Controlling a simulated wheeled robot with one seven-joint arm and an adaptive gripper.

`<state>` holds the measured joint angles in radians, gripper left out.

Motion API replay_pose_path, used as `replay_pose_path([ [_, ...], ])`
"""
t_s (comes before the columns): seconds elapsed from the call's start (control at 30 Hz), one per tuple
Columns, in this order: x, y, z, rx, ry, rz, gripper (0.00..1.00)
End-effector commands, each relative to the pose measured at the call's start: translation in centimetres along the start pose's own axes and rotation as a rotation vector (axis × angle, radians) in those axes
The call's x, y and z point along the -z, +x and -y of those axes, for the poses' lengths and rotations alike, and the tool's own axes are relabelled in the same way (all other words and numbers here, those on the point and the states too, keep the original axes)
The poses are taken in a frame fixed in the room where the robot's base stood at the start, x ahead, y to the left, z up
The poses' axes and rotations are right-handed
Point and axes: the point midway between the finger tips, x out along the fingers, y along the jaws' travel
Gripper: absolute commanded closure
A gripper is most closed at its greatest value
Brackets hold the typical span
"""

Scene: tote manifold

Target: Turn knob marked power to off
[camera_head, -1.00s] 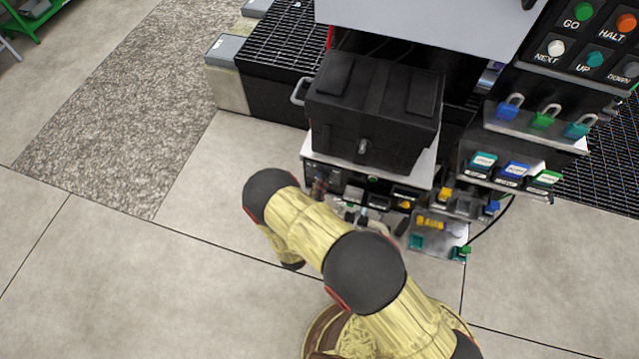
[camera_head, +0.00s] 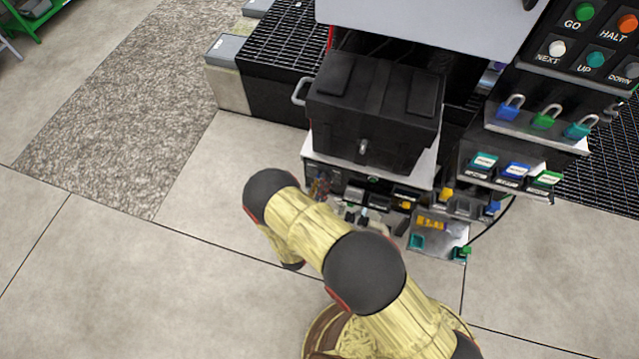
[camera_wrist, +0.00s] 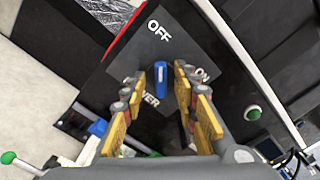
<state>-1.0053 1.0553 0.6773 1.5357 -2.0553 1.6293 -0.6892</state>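In the wrist view, the blue bar-shaped knob (camera_wrist: 161,80) sits on a dark grey plate (camera_wrist: 190,48). The word OFF stands above it and ON to its right. The lower label is partly hidden by my left finger, with only its end readable. The bar runs roughly up and down in the picture, its upper end towards OFF. My gripper (camera_wrist: 160,74) is open, with one yellow finger on each side of the knob. I cannot tell whether either finger touches it. In the head view I cannot make out the knob.
A green button (camera_wrist: 253,113) is right of the knob in the wrist view. In the head view, a black box (camera_head: 375,110) sits above the low panel. Padlocks, including a blue one (camera_head: 509,108), and labelled buttons are at right. Open floor (camera_head: 130,270) lies left.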

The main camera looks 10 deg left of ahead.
Motion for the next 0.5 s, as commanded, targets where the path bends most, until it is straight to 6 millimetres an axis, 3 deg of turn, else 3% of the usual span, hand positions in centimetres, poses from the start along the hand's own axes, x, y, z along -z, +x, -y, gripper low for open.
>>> replay_pose_path([
  [0.27,-0.1,-0.3,0.0,-0.001,0.000,0.001,0.70],
  [0.5,-0.2,-3.8,-0.2,-0.004,-0.001,0.004,0.70],
])
